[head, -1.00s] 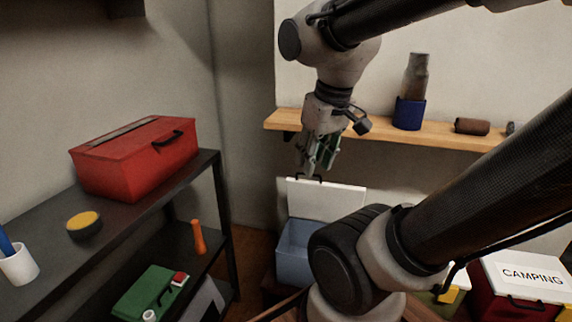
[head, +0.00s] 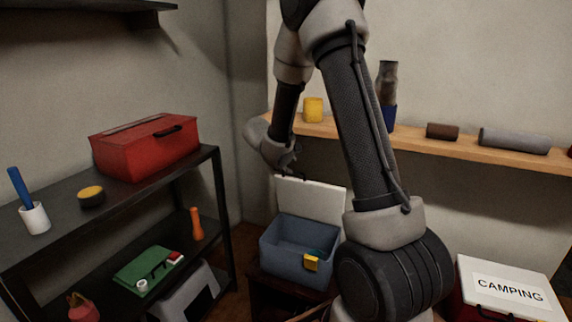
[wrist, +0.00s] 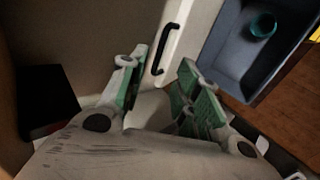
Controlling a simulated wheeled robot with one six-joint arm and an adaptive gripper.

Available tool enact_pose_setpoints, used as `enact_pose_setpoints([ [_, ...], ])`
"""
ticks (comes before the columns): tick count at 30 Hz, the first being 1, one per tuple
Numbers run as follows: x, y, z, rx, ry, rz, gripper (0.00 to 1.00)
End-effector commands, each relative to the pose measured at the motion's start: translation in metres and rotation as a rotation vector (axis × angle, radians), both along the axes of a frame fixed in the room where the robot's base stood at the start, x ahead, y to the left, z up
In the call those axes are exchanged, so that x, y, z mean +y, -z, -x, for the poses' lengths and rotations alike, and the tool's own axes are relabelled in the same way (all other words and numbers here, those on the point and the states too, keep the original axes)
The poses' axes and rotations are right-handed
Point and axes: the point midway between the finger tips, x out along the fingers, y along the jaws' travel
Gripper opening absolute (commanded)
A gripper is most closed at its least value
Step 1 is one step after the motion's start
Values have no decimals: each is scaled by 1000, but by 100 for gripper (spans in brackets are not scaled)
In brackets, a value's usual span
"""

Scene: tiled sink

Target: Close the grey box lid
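The grey-blue box (head: 272,252) stands low with its white lid (head: 318,197) raised upright along the back. A yellow latch (head: 311,263) is on its front. My gripper (head: 284,168) is at the lid's top left edge, partly hidden by my own arm. In the wrist view my gripper (wrist: 158,66) has its green-padded fingers spread apart, with nothing held between them. The lid (wrist: 190,32) and its black handle (wrist: 166,48) lie just beyond the fingertips. The box (wrist: 228,52) is open at the upper right. I cannot tell whether the fingers touch the lid.
A teal round item (wrist: 262,24) lies inside the box. A red toolbox (head: 145,150) stands on the dark shelf (head: 140,195) at left. A wooden wall shelf (head: 455,146) with several items runs above. A CAMPING box (head: 510,288) stands at right.

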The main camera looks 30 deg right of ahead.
Motion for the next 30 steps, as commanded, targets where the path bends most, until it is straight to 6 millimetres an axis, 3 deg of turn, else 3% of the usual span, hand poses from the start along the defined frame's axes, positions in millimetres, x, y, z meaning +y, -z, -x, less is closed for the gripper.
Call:
enact_pose_setpoints([
  [30,-61,73,-50,-7,6,-6,32],
])
